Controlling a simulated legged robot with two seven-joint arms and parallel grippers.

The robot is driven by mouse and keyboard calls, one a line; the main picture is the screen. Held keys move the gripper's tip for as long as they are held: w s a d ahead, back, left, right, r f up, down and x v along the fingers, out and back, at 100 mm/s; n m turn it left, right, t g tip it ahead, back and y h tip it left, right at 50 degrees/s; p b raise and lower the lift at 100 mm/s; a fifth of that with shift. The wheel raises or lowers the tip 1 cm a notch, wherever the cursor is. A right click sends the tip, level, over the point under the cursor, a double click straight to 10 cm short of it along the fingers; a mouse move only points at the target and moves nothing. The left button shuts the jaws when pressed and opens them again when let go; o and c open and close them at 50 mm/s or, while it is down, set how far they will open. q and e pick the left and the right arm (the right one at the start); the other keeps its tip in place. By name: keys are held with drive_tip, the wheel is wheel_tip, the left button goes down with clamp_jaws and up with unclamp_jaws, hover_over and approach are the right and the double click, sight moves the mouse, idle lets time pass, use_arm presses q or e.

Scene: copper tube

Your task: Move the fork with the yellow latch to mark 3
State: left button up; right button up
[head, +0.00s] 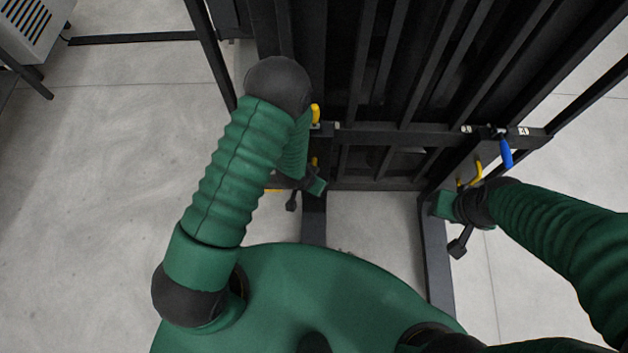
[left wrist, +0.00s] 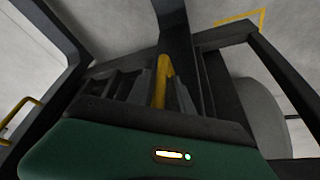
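The left fork (head: 314,222) is a dark upright bar with a yellow latch (head: 315,114) at its top, on the dark cross rail (head: 395,135). A yellow handle lower on this fork is mostly hidden by my left arm. My left gripper (head: 312,187) is at this fork. In the left wrist view, a yellow bar (left wrist: 162,82) stands between my left fingers (left wrist: 165,100); whether they clamp it is unclear. The right fork (head: 437,262) has a blue latch (head: 505,152) and a yellow handle (head: 475,173). My right gripper (head: 442,205) is beside that handle; its fingers are unclear.
Small white labels (head: 466,129) sit on the rail near the blue latch; their numbers are hard to read. A dark slatted frame (head: 410,70) rises behind the rail. A white cabinet (head: 30,28) stands far left. Grey floor (head: 110,180) is open to the left.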

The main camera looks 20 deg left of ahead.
use_arm(q)
clamp_jaws()
idle(1.2)
